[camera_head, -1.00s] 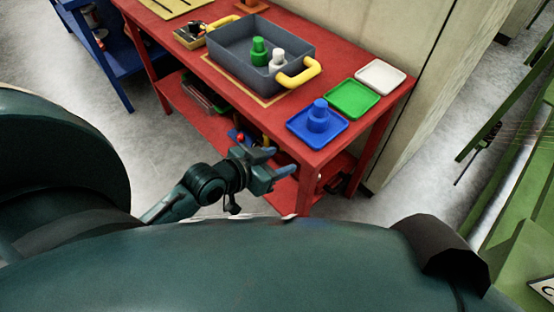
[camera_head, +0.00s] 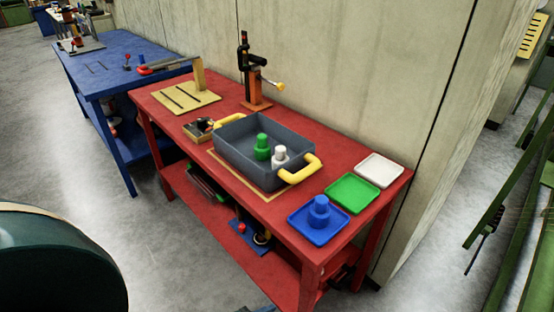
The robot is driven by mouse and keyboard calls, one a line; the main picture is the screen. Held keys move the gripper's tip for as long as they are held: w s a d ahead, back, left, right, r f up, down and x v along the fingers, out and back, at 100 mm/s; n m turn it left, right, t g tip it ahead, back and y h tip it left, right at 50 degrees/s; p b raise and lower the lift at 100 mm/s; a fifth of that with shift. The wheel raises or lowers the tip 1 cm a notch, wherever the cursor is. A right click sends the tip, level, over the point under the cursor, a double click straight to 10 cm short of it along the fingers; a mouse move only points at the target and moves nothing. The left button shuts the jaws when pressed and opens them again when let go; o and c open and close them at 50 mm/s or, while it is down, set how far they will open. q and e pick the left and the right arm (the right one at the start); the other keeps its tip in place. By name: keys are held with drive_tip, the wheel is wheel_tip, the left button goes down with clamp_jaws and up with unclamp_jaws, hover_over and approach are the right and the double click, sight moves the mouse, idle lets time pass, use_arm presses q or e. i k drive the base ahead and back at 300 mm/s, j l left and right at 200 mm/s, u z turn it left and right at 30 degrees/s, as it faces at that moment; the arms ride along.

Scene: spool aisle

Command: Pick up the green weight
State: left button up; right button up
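The green weight (camera_head: 262,147) stands upright inside a grey bin (camera_head: 237,164) with yellow handles, on the red table (camera_head: 333,169). A white weight (camera_head: 280,155) stands close beside it, to its right. A blue weight (camera_head: 319,211) stands on a blue tray (camera_head: 300,219) near the table's right front corner. A green tray (camera_head: 351,194) and a white tray (camera_head: 380,169) lie behind it, both empty. A dark teal rounded part of mine fills the lower left corner.
A small box (camera_head: 198,129) sits left of the bin. A tan slotted board (camera_head: 180,100) and an orange-and-black stand (camera_head: 254,85) are at the table's back. A wall (camera_head: 370,80) runs behind. A blue table (camera_head: 120,65) stands left; grey floor (camera_head: 60,150) is open in front.

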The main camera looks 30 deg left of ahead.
sight(262, 149)
drive_tip(key=j+z, duration=0.3)
drive_tip(key=j, duration=0.4)
drive_tip(key=j+z, duration=0.25)
drive_tip(key=j, duration=0.4)
